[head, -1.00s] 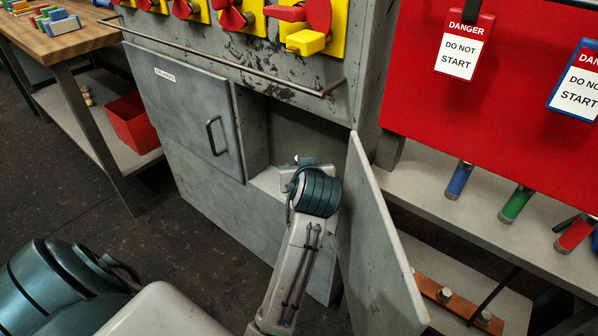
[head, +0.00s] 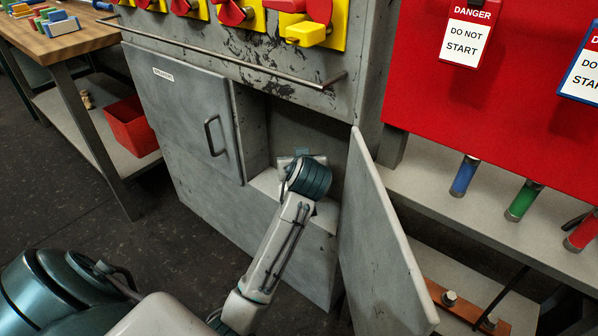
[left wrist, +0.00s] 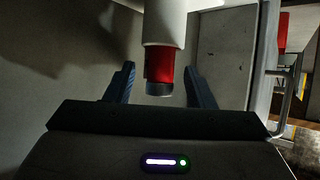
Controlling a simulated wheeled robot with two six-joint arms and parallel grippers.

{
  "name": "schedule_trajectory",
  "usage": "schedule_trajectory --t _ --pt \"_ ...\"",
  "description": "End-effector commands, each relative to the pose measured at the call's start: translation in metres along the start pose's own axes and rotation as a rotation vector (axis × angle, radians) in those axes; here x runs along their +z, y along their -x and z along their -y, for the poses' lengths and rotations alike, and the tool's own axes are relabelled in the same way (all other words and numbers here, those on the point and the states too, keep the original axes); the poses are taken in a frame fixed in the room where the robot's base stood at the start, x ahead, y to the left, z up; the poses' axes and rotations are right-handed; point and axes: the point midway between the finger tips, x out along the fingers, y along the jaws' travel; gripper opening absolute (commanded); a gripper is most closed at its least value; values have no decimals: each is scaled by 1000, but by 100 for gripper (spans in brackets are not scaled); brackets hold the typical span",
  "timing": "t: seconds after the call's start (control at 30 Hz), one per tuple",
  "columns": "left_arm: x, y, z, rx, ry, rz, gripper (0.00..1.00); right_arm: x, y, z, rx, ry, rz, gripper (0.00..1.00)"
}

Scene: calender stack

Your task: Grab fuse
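In the left wrist view, a red cylinder with a dark grey end, apparently the fuse (left wrist: 159,68), hangs below a wider white cylindrical part (left wrist: 165,22). My left gripper (left wrist: 160,82) is open, with one blue finger on each side of the fuse and a visible gap on both sides. In the head view, my left gripper (head: 302,155) is inside the open cabinet compartment (head: 305,125), mostly hidden behind my wrist. The fuse cannot be made out there. My right gripper is not in view.
The open cabinet door (head: 375,230) stands close to the right of my left arm. A closed door (head: 190,115) with a handle is left of the opening. A rail (head: 235,62) runs above. Blue, green and red cylinders (head: 522,203) stand on the right shelf.

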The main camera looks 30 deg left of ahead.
Motion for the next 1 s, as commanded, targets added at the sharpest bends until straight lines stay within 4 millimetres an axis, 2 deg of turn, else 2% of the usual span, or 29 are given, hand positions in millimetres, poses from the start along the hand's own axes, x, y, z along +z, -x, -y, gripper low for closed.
schedule_trajectory --t 0.03,0.23,0.5,0.67,1.0 --pt "0 0 0 0 0 0 41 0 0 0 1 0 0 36" --pt "0 0 0 0 0 0 2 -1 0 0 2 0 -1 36" --pt "0 1 0 0 0 0 0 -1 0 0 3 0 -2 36" --pt "-7 4 0 0 1 0 0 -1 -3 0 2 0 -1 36" --pt "-50 27 0 1 2 -3 0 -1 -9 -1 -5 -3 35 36"
